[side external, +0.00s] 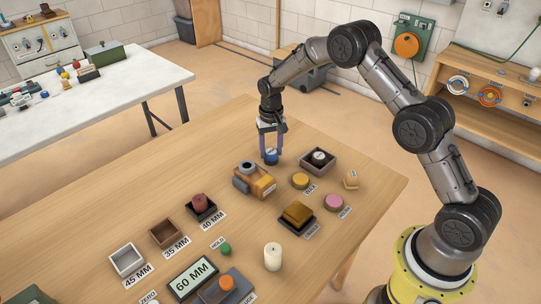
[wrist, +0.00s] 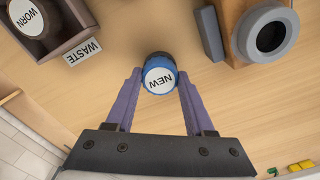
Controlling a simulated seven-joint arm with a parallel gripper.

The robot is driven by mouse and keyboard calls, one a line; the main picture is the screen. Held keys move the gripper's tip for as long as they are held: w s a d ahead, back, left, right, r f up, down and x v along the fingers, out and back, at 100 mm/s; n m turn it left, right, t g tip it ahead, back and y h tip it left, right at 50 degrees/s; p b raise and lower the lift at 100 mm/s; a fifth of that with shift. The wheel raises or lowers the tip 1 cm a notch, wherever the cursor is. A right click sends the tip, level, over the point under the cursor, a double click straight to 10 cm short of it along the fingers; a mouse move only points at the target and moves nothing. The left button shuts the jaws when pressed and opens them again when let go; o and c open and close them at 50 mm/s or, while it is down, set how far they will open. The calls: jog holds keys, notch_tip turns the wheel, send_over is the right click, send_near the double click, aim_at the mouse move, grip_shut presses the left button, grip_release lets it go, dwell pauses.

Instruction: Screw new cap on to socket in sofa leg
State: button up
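The new cap (side external: 271,157) is blue with a white top; in the wrist view the cap (wrist: 160,76) reads NEW. My gripper (side external: 271,152) points down over it, and its two purple fingers (wrist: 160,72) flank the cap closely. Whether both fingertips press on it, and whether it rests on the table, I cannot tell. The wooden sofa leg (side external: 262,186) lies left of my gripper, between grey jaws. Its round grey socket (side external: 247,167) looks empty in the wrist view (wrist: 270,36). The worn cap (side external: 319,156) lies in the waste tray (side external: 327,169).
A yellow disc (side external: 300,181), a pink disc (side external: 334,203) and a dark tray with a yellow-brown block (side external: 297,215) stand nearby. The table's far left is clear.

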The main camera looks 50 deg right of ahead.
aim_at(271, 151)
grip_shut()
jog(key=shift+r, duration=0.7)
dwell(0.4)
jog(key=shift+r, duration=1.05)
jog(key=shift+r, duration=0.3)
notch_tip(271, 151, up, 4)
jog(key=shift+r, duration=0.25)
jog(key=s+a+r, duration=0.1)
jog(key=a+r, duration=0.3)
jog(key=a, duration=0.7)
jog(key=shift+r, duration=0.4)
